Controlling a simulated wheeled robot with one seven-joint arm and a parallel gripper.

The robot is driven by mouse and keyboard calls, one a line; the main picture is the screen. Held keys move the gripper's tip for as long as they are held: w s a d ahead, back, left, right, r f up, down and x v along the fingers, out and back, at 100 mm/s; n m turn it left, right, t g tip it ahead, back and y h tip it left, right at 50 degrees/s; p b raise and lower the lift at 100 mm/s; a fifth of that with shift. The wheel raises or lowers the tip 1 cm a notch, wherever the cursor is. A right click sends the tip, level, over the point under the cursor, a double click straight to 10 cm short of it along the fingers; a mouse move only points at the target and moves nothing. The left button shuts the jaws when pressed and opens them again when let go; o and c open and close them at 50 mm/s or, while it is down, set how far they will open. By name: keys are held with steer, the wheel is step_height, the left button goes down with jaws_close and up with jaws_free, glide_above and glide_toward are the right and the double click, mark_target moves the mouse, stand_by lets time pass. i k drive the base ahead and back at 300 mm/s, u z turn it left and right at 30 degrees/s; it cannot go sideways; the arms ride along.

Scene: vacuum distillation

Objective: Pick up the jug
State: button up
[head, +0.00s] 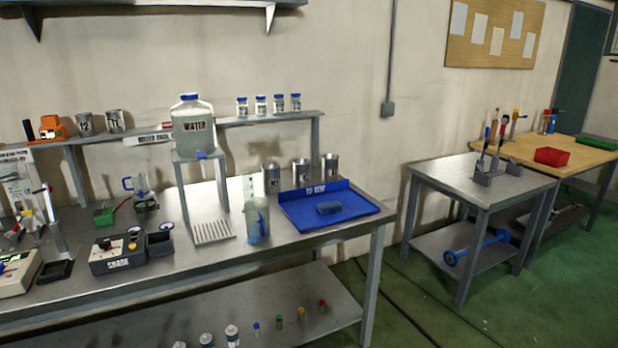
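A clear, greenish jug-like vessel (257,222) with blue parts stands upright near the front edge of the metal bench, left of the blue tray. A smaller clear vessel with a blue handle (141,187) stands further left and back, with a dark item at its base. I cannot tell for certain which of the two is the jug. My gripper is not in view.
A WATER container (193,138) sits on a stand above a slotted drip plate (213,231). The blue tray (300,212) holds a blue block. Metal cups (302,171) stand behind. Green floor (425,300) is open at right.

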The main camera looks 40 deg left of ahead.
mark_target(257, 210)
steer(key=u, duration=0.9)
steer(key=i, duration=0.8)
steer(key=u, duration=0.85)
